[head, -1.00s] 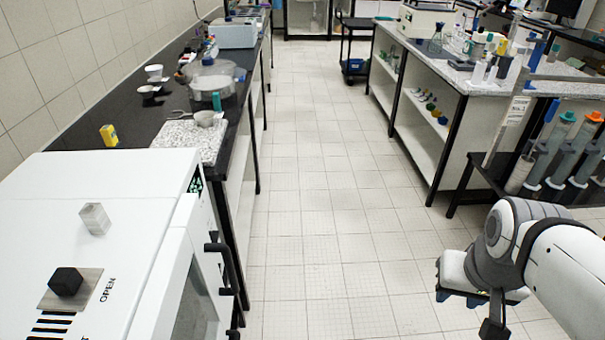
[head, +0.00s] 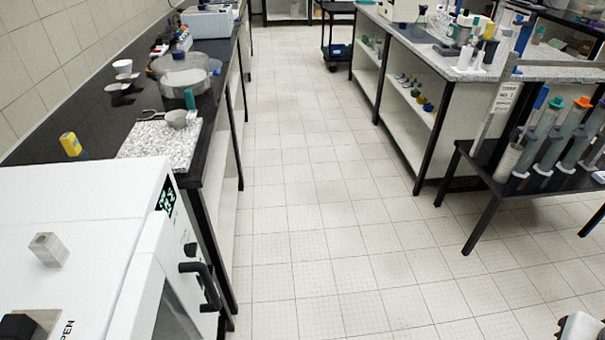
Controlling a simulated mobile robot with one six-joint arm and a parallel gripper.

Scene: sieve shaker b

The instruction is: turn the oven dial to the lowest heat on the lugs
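The white oven (head: 70,205) fills the lower left of the head view. Its black knob (head: 18,327) sits on a grey plate on the top surface, cut by the bottom edge, beside partly cut lettering. A dark display with pale green marks (head: 167,197) is at the oven's right corner. A small dark round part (head: 190,249) is on the front side above the black handle (head: 204,284). I cannot tell which part sets the heat, nor read any dial marks. Only a white piece of my arm shows in the bottom right corner; my gripper's fingers are out of view.
A small clear block (head: 48,249) stands on the oven top. Behind is a black bench (head: 95,120) with a speckled slab (head: 160,150), a yellow bottle (head: 70,144) and a sieve shaker (head: 185,85). The tiled floor (head: 320,220) is clear. A rack of cylinders (head: 545,150) stands right.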

